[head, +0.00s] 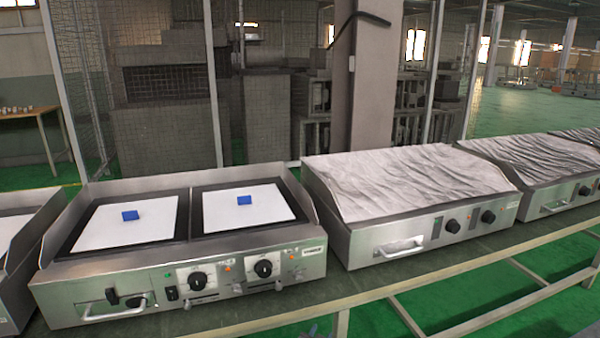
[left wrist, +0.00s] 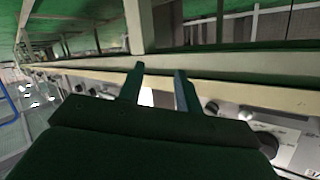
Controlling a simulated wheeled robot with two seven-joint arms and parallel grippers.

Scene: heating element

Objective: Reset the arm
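My left gripper (left wrist: 159,70) shows in the left wrist view with its two dark fingers apart and nothing between them. It is near the pale front rail of the line, apart from the appliances. In the head view I cannot make it out clearly. My right gripper is in neither view. In the head view a steel griddle unit (head: 190,279) with two black-framed plates stands at the left. Each plate carries a white sheet with a small blue block on it, the left block (head: 130,215) and the right block (head: 244,200).
A steel unit under a crumpled silver cover (head: 405,180) stands to the right, with another covered unit (head: 540,165) beyond it. A pale rail (head: 430,272) runs along the front. Wire mesh fencing and a grey pillar (head: 368,80) stand behind. Green floor shows below the rail.

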